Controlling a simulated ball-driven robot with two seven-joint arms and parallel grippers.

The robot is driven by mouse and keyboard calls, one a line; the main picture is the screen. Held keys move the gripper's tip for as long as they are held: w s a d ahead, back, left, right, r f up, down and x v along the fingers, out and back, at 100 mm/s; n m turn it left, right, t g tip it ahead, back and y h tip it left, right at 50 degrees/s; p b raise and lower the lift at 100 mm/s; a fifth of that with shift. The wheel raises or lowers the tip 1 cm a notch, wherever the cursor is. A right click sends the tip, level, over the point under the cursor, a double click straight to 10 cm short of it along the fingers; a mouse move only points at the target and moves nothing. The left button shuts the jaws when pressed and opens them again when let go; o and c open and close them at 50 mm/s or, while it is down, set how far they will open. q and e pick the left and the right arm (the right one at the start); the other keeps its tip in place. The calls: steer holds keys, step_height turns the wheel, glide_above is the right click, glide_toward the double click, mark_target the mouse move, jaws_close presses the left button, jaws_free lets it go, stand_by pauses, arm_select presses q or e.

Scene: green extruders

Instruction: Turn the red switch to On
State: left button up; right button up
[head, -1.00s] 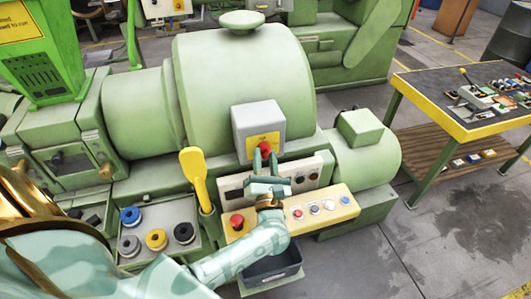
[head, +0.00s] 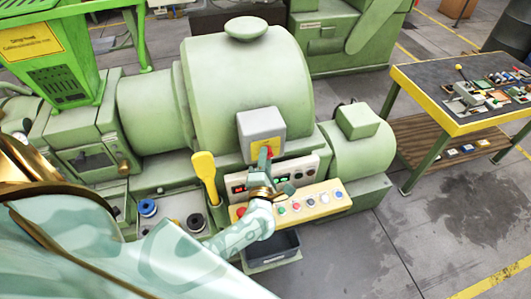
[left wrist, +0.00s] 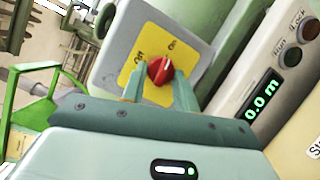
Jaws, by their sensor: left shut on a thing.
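The red switch (left wrist: 160,70) is a round knob on a yellow plate (left wrist: 133,85) on the front of a grey box (left wrist: 118,40). In the head view the red switch (head: 268,153) shows just above my left gripper (head: 266,160). In the left wrist view my left gripper (left wrist: 160,85) has one finger on each side of the knob and is shut on it. The fingers partly cover the plate. My right gripper is not in view.
Below the box, a panel shows a lit green display (left wrist: 262,95) beside Run and Lock buttons. A yellow lever (head: 206,172) stands left of it. A beige button strip (head: 312,202) and a dark bin (head: 278,250) lie below. A workbench (head: 440,108) stands right.

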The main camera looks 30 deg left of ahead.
arm_select(q)
steer(key=shift+m+h+p, duration=0.3)
steer(key=shift+m+p, duration=0.4)
steer(key=o, duration=1)
steer(key=shift+c, duration=0.2)
steer(key=b+v, duration=0.2)
steer(key=v, duration=1.4)
steer(key=shift+d+r+b, duration=0.2)
steer(key=shift+d+b, duration=0.05)
steer(key=shift+b, duration=0.1)
